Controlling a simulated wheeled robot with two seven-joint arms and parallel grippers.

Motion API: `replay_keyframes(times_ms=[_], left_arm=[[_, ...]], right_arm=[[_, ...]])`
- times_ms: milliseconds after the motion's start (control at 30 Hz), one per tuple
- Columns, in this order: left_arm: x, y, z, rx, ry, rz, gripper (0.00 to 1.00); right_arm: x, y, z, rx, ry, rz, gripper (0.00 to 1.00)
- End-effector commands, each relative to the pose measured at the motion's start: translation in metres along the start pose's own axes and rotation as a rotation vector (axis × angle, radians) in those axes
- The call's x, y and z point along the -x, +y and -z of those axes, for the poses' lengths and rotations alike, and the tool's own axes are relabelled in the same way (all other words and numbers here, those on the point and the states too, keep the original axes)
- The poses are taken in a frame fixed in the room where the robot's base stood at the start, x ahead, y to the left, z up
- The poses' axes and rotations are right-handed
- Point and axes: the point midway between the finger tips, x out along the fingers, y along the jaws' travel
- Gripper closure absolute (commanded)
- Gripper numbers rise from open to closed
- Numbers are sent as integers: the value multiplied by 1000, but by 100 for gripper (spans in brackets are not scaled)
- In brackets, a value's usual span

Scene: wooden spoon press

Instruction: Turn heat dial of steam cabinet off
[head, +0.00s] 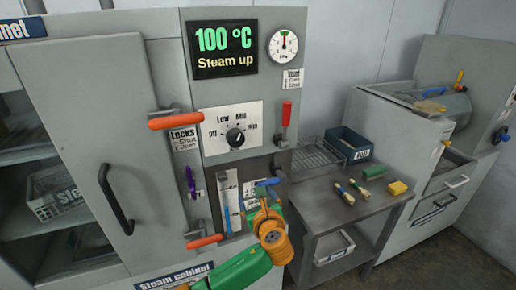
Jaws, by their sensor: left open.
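The steam cabinet (165,75) is grey and fills the left and middle of the head view. Its heat dial (235,138) is a black knob on a white plate marked Off, Low, Mid and High. The knob's exact setting is too small to read surely. The display (226,50) above it reads 100 °C, Steam up. My left gripper (268,188), at the end of a green and orange arm, is open below and right of the dial, apart from it. It is in front of the panel's lower right edge. My right gripper is not in view.
Orange lock handles (175,122) (204,241) stick out left of the panel, and a red lever (286,118) at its right. A gauge (283,46) sits above. A grey side table (325,205) holds brushes, a yellow sponge (398,188) and a blue bin (347,143).

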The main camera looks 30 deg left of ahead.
Motion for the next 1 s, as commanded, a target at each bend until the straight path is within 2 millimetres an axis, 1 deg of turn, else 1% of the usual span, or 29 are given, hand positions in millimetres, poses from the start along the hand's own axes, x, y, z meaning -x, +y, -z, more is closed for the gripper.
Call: replay_keyframes(times_ms=[33,100,200,333,367,433,600,700,833,1000], left_arm=[[6,-6,-25,-32,-55,-1,11],[17,-10,-57,-83,-129,-17,11],[35,-12,-99,-145,-223,-50,11],[54,-10,-136,-198,-303,-95,11],[54,-9,-141,-205,-311,-103,11],[48,-8,-148,-214,-318,-111,11],[14,-5,-159,-215,-314,-113,11],[-1,-4,-162,-214,-315,-110,11],[-10,-3,-163,-212,-313,-108,11],[-10,-3,-162,-211,-312,-106,11]], right_arm=[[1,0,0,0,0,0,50],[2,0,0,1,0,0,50],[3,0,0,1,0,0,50],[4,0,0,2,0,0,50],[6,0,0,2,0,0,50],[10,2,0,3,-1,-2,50],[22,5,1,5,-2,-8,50],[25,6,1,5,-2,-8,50],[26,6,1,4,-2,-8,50],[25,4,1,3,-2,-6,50]])
